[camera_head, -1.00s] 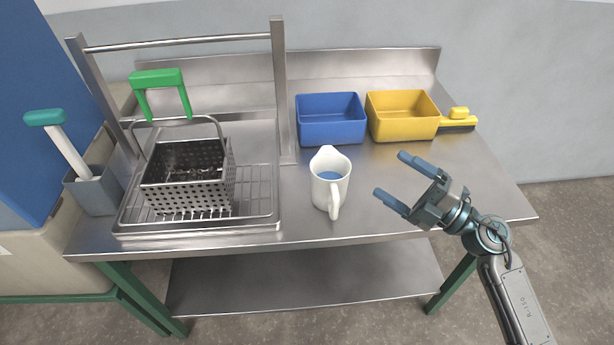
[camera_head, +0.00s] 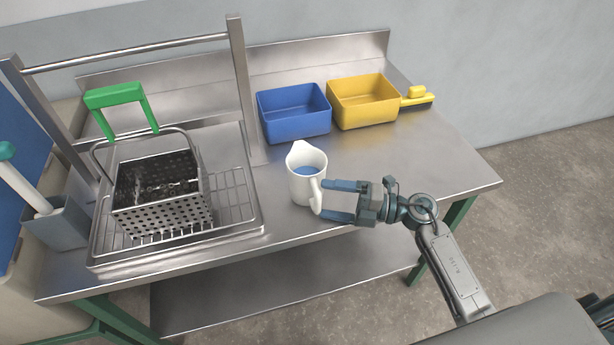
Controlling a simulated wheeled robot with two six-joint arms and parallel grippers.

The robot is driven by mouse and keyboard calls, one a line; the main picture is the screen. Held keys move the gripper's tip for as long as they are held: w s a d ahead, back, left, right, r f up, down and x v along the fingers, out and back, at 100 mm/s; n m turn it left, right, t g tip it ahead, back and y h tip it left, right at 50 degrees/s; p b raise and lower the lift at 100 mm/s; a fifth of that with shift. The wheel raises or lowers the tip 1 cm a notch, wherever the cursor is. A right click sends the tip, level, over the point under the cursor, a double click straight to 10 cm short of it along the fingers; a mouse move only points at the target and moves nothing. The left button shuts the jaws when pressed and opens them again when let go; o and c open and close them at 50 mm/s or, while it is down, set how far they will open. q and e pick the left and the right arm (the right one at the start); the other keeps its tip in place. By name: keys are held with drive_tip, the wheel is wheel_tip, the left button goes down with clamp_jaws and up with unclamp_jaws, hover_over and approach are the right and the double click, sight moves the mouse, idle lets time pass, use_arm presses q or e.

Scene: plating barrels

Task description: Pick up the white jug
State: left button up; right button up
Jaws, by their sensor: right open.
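The white jug (camera_head: 302,186) stands upright on the steel table, with blue liquid inside and its handle toward the front right. My right gripper (camera_head: 326,201) is open, with its two blue fingers pointing left at the handle. The fingertips are at the handle, one on its far side and one on its near side in the picture. I cannot tell whether they touch it. My left gripper is not in view.
A blue bin (camera_head: 294,113) and a yellow bin (camera_head: 363,103) stand behind the jug, with a yellow-handled brush (camera_head: 417,96) beside them. A perforated basket (camera_head: 163,203) sits on a wire-rack tray (camera_head: 250,228) at left. The table (camera_head: 430,160) is clear at right.

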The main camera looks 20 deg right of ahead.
sight(309, 183)
drive_tip(key=p+x, duration=0.1)
drive_tip(key=x, duration=0.5)
drive_tip(key=shift+p, duration=0.3)
drive_tip(key=c, duration=0.8)
drive_tip(key=shift+r, duration=0.1)
